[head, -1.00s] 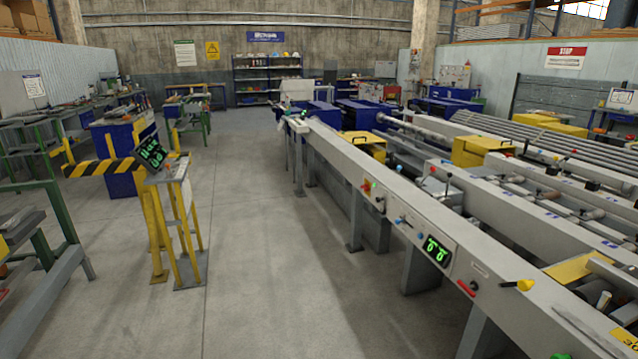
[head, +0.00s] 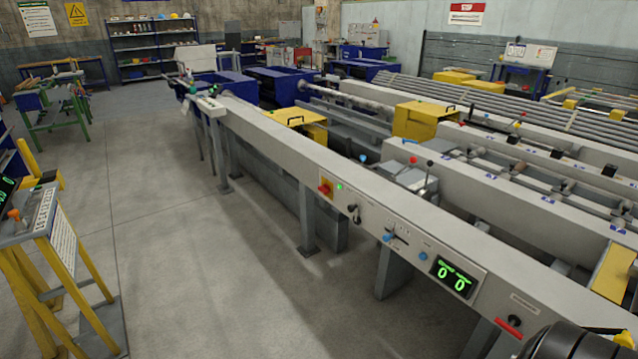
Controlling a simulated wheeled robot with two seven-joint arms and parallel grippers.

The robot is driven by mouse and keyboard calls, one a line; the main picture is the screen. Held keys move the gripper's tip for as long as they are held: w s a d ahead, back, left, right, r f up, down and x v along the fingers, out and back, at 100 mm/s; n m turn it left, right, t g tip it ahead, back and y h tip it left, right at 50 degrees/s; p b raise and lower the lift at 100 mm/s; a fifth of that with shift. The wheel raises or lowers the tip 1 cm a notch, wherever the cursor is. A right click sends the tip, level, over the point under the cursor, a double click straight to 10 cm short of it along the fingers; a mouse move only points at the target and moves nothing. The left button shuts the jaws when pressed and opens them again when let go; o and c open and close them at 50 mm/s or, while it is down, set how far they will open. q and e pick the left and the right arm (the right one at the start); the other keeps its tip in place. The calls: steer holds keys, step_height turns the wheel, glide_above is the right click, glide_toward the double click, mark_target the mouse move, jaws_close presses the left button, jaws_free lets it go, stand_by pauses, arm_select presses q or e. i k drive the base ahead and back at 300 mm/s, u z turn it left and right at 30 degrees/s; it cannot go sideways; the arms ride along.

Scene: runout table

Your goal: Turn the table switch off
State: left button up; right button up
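The runout table (head: 258,137) runs diagonally from the far left to the near right, with controls on its grey front rail. A black knob (head: 514,321) sits above a red label near the right end. I cannot tell which of these is the table switch, and the positions are too small to read. Neither gripper's fingers show; only a dark part of mine enters at lower right.
A control panel (head: 405,240) with blue buttons and a green display (head: 454,277) reading zeros is on the rail. A yellow stand (head: 60,265) is at the left. The grey floor (head: 220,260) between stand and table is clear.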

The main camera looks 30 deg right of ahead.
mark_target(325, 189)
steer(key=z, duration=0.5)
steer(key=i, duration=0.95)
steer(key=z, duration=1.45)
steer(key=i, duration=0.55)
steer(key=z, duration=0.4)
